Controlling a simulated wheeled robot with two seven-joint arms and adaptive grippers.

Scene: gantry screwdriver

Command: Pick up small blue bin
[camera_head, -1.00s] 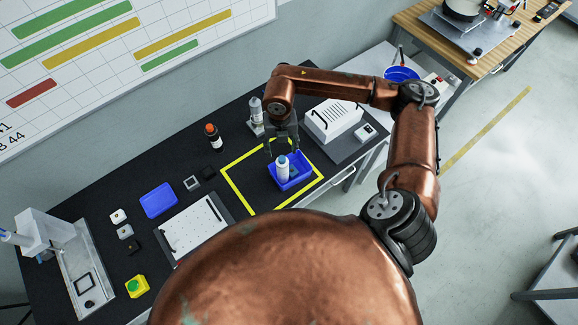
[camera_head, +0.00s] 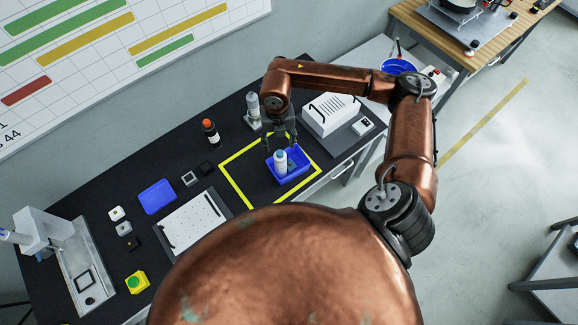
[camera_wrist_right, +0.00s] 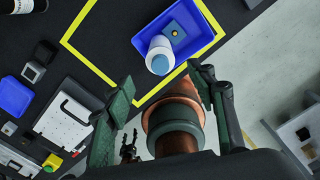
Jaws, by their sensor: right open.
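The small blue bin (camera_head: 298,174) stands on the black bench, inside the yellow taped square. In the right wrist view the bin (camera_wrist_right: 205,38) is at the top, with the bottle (camera_wrist_right: 160,56) and a dark square part inside. My right gripper (camera_head: 281,146) points down at the bin's far side. Its fingers are spread and empty, and they show in the right wrist view (camera_wrist_right: 163,80) below the bin. A small dark claw shape low in that view may be my left gripper (camera_wrist_right: 129,148); its state is unclear.
A flat blue tray (camera_head: 157,197) and a white perforated board (camera_head: 195,222) lie to the left.

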